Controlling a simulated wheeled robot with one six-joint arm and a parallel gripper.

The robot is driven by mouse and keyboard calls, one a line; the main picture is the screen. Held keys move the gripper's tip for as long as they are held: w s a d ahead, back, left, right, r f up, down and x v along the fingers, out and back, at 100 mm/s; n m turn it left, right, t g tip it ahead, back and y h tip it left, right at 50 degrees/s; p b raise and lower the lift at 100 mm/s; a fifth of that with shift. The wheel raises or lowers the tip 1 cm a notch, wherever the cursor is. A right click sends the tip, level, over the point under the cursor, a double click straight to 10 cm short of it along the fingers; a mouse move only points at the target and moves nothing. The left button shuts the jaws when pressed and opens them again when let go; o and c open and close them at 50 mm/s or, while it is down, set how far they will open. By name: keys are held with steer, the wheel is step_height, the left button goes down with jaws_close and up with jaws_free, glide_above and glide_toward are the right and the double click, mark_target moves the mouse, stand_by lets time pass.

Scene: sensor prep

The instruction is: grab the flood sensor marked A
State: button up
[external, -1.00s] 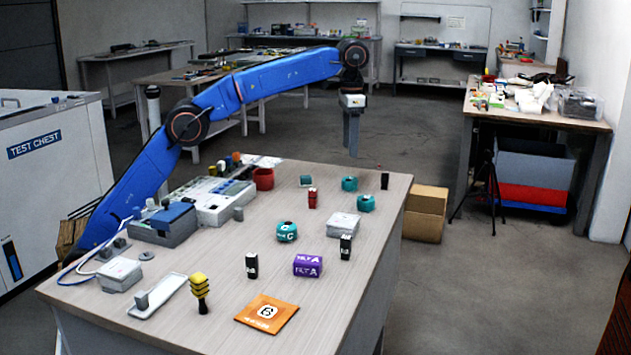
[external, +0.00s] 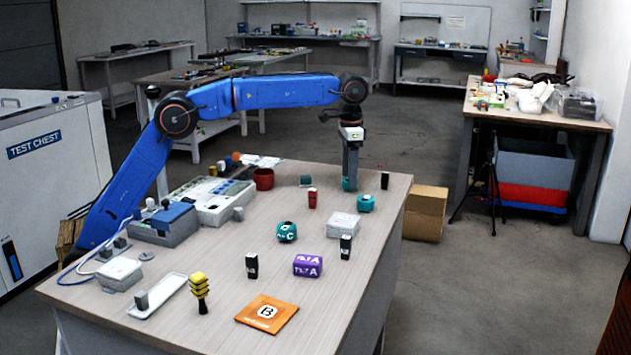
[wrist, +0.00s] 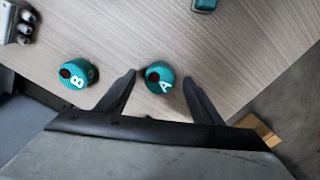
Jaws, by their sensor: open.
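The flood sensor marked A (wrist: 159,78) is a round teal piece with a dark red spot and a white letter. In the wrist view it sits between the spread fingers of my gripper (wrist: 160,88), with gaps on both sides. In the external view my gripper (external: 350,172) is low at the far right of the table, and a teal sensor (external: 350,187) is partly hidden by its fingers. My gripper is open and empty. A similar teal sensor marked B (wrist: 77,74) lies to the left in the wrist view. The sensor marked C (external: 287,232) stands nearer the table's middle.
Another teal sensor (external: 366,203) is close to my gripper. A black piece (external: 385,181), a red piece (external: 312,198) and a teal block (external: 306,180) stand around it. The table's edge is near. A cardboard box (external: 427,214) is on the floor beside the table.

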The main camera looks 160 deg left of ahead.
steer(key=shift+f, duration=0.35)
steer(key=c, duration=1.2)
